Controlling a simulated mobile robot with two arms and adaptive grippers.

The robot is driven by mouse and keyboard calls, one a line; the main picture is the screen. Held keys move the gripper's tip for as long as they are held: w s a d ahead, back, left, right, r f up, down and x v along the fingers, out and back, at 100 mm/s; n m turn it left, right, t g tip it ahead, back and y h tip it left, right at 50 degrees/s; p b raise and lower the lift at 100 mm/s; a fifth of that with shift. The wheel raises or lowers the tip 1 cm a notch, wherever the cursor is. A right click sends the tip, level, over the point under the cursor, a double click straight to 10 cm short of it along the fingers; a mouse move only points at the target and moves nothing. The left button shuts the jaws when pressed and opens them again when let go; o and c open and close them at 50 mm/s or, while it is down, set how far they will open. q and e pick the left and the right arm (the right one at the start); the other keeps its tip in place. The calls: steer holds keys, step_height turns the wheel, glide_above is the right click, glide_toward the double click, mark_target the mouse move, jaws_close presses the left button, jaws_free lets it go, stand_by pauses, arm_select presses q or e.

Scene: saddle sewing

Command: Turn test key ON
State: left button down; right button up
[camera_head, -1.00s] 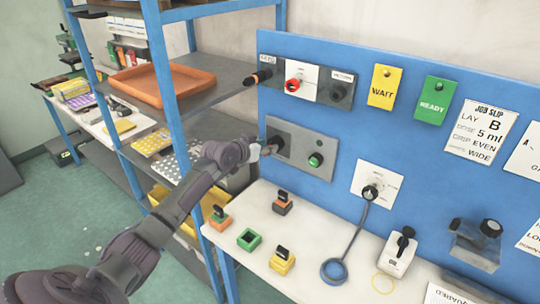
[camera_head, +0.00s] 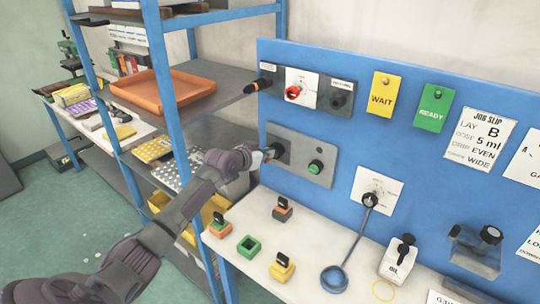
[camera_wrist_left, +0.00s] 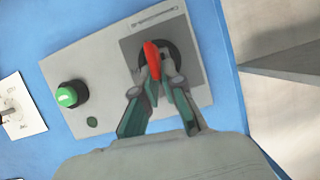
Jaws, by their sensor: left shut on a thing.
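The test key is a red key (camera_wrist_left: 151,58) in a round black switch (camera_wrist_left: 172,58) on a dark square plate of a grey panel, in the left wrist view. My left gripper (camera_wrist_left: 155,82) is shut on it, one finger on each side. The key points roughly up and slightly left in that view. In the head view my left gripper (camera_head: 268,155) reaches the left end of the grey panel (camera_head: 302,160), at the dark switch (camera_head: 281,146). The key itself is mostly hidden there. My right gripper is not in view.
A green button (camera_head: 315,167) sits right of the switch. Above are a red knob (camera_head: 292,92) and yellow WAIT (camera_head: 382,94) and green READY (camera_head: 432,107) signs. Small coloured blocks stand on the white bench (camera_head: 310,265).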

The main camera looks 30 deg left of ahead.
arm_select(q)
steer(key=shift+d+m+y+p, duration=0.2)
steer(key=shift+m+y+p, duration=0.4)
steer(key=shift+m, duration=0.2)
steer(key=shift+d+f+m+y, duration=0.1)
steer(key=shift+d+m+y, duration=0.05)
steer(key=shift+m+y, duration=0.35)
steer(key=shift+d+f+m+y, duration=0.1)
steer(key=shift+m+y, duration=0.2)
steer(key=shift+m, duration=0.3)
